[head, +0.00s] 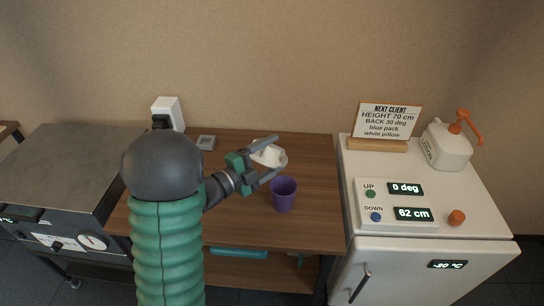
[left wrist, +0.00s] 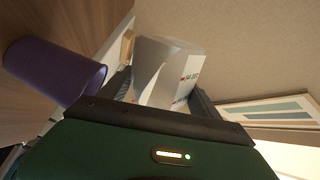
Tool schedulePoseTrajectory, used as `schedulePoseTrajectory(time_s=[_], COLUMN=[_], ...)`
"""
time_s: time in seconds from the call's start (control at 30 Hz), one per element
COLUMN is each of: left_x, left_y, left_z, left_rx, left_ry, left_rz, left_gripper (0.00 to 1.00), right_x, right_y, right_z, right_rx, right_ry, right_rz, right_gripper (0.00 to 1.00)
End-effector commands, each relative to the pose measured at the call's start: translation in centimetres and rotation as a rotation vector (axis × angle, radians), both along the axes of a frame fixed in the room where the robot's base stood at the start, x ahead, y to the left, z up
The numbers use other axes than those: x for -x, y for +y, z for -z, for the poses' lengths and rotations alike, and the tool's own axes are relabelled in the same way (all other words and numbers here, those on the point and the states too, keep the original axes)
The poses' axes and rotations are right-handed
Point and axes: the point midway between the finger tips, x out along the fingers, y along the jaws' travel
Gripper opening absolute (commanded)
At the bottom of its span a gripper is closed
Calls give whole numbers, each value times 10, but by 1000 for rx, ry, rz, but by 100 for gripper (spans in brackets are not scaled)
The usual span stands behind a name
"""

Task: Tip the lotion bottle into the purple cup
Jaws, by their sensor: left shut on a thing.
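My left gripper (head: 274,157) is shut on a white container (head: 267,154), held tilted above the wooden table. In the left wrist view the container (left wrist: 165,70) is pale, between the fingers, with part of some lettering beside it. The purple cup (head: 284,195) stands upright on the table, just below and right of the gripper; it also shows at the left of the left wrist view (left wrist: 55,72). A white bottle labelled as lotion (head: 446,146), with an orange pump, stands on the white cabinet at the right. My right gripper is not in view.
The white cabinet (head: 470,205) carries a sign (head: 386,120), a control box (head: 395,205) and an orange knob (head: 457,217). A small grey item (head: 206,142) and a white socket block (head: 167,113) are at the back. A metal appliance (head: 60,165) stands left.

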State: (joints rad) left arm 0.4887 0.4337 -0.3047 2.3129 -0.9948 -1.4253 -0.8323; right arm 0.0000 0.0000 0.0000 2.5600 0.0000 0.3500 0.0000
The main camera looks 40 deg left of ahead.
Motion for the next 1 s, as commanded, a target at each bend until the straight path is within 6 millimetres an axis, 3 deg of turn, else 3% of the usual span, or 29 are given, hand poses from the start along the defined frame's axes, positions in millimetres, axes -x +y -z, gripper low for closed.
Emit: schedulePoseTrajectory(time_s=[1.0], left_x=[0], left_y=[0], left_z=[9], left_rx=[-142], left_ry=[-31], left_rz=[-1], left_gripper=[0], right_x=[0], right_y=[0], right_z=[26], right_rx=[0], right_ry=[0], right_rz=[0], right_gripper=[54])
